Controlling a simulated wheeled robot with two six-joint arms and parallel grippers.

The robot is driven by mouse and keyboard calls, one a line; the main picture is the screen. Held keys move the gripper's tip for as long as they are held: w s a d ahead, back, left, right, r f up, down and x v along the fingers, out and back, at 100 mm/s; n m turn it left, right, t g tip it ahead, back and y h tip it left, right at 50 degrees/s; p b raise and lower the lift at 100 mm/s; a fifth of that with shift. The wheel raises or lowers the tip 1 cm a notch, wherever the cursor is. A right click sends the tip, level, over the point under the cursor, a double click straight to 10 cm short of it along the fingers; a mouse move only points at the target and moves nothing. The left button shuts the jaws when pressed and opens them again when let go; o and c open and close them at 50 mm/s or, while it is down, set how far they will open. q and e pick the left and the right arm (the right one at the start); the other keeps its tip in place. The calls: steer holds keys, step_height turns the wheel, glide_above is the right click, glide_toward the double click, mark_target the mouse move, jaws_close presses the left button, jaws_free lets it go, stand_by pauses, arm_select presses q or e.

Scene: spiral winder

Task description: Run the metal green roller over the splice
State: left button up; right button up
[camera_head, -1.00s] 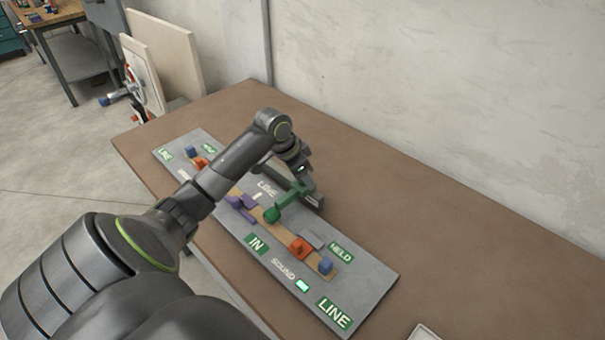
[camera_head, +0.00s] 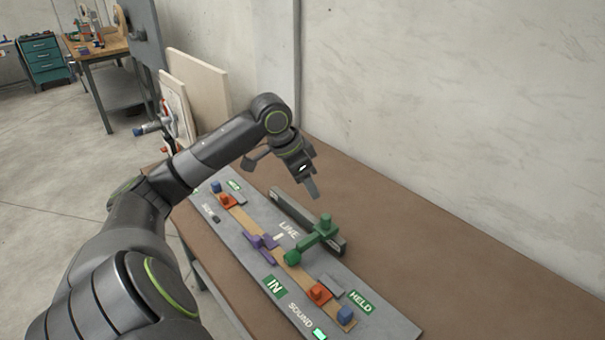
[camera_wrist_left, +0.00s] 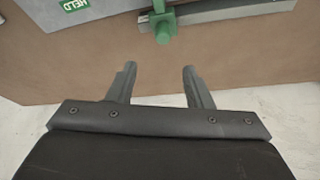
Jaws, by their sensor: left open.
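The green roller (camera_head: 317,236) lies across the board, its round head at the tan strip (camera_head: 243,221) and its handle end at a dark grey bar (camera_head: 284,205). Purple pieces (camera_head: 261,241) sit at the strip's middle, beside the roller head; the splice itself is too small to make out. My left gripper (camera_head: 312,188) is open and empty, above and apart from the roller's handle end. In the left wrist view, the open fingers (camera_wrist_left: 159,68) point toward the roller's handle (camera_wrist_left: 163,22), with a gap between. My right gripper is not in view.
The grey board (camera_head: 392,324) lies on a brown table (camera_head: 450,265). Orange clamps (camera_head: 319,293) and blue blocks (camera_head: 345,316) stand at both ends of the strip. Green HELD labels (camera_head: 360,301) show at both ends. The table toward the wall is clear.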

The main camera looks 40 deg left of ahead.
arm_select(q)
steer(key=shift+v, duration=1.35)
